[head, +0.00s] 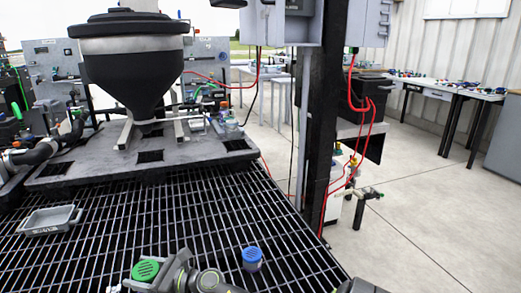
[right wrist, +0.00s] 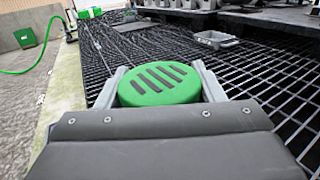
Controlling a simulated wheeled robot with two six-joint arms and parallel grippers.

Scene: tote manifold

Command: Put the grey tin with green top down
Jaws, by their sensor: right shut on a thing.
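The grey tin with green top (head: 146,270) is at the bottom of the head view, over the black grating (head: 215,215). My right gripper (head: 158,274) is shut on it. In the right wrist view the slotted green top (right wrist: 158,84) sits between the two grey fingers (right wrist: 158,92), one on each side. The tin's body is mostly hidden below its top. I cannot tell whether its base touches the grating. My left gripper is not in view.
A blue-topped tin (head: 252,258) stands on the grating to the right. A small grey tray (head: 50,220) lies at the left. A black hopper (head: 132,65) stands on a dark pallet (head: 140,170) behind. The grating between them is bare. A dark post (head: 324,110) rises beyond the right edge.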

